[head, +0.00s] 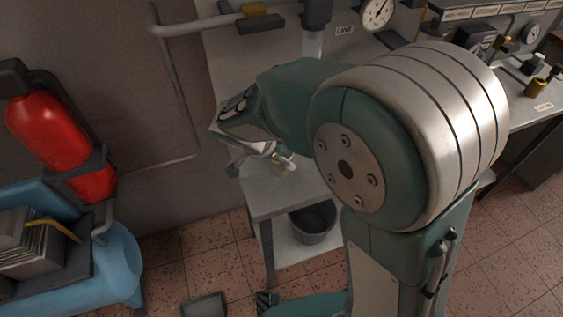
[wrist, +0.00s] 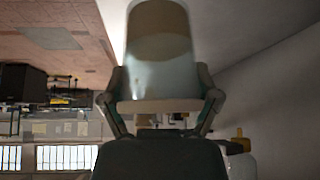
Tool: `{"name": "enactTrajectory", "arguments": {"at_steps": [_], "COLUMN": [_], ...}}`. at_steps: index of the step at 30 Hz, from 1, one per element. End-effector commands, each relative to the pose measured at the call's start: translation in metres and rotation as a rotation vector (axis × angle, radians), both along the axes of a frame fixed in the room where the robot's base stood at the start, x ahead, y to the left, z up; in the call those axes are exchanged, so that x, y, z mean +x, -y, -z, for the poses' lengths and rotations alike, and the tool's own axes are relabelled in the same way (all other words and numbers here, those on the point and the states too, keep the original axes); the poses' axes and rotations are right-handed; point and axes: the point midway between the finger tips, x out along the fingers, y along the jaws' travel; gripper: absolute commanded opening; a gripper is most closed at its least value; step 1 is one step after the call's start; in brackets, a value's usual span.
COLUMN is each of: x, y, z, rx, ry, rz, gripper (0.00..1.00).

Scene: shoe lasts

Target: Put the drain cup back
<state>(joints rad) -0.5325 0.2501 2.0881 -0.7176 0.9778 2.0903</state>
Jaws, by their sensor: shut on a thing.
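The drain cup (wrist: 160,55) is a pale, translucent cup with a brownish band inside. In the wrist view it fills the top middle, between the two fingers of my gripper (wrist: 160,92). My gripper is shut on it. In the head view my gripper (head: 262,150) is over the pale bench at the left, partly hidden by my own arm. Only a small pale part of the cup (head: 285,163) shows there, beside the fingers. I cannot tell from here whether the cup touches the bench.
A clear vertical tube under a dark fitting (head: 314,14) is at the back of the bench (head: 268,200). A dark bucket (head: 314,222) stands on the lower shelf. A gauge (head: 377,13) is on the panel. A red extinguisher (head: 50,130) and blue tank (head: 115,262) stand at left.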

Motion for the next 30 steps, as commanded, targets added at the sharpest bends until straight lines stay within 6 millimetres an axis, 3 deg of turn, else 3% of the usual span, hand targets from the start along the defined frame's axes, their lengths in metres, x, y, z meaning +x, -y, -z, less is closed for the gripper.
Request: {"name": "enactTrajectory", "arguments": {"at_steps": [10, 15, 26, 27, 28, 30], "x": [0.021, 0.020, 0.020, 0.020, 0.020, 0.020], "y": [-0.002, -0.001, -0.002, -0.002, -0.002, -0.002], "z": [0.026, 0.051, 0.056, 0.056, 0.056, 0.056], "rx": [0.000, -0.001, 0.001, 0.002, 0.002, 0.001], "ry": [0.000, -0.002, 0.000, 0.001, 0.001, 0.000], "rz": [0.000, -0.001, -0.001, -0.001, -0.001, -0.001], "gripper": [0.22, 0.22, 0.22, 0.93, 1.00, 1.00]}}
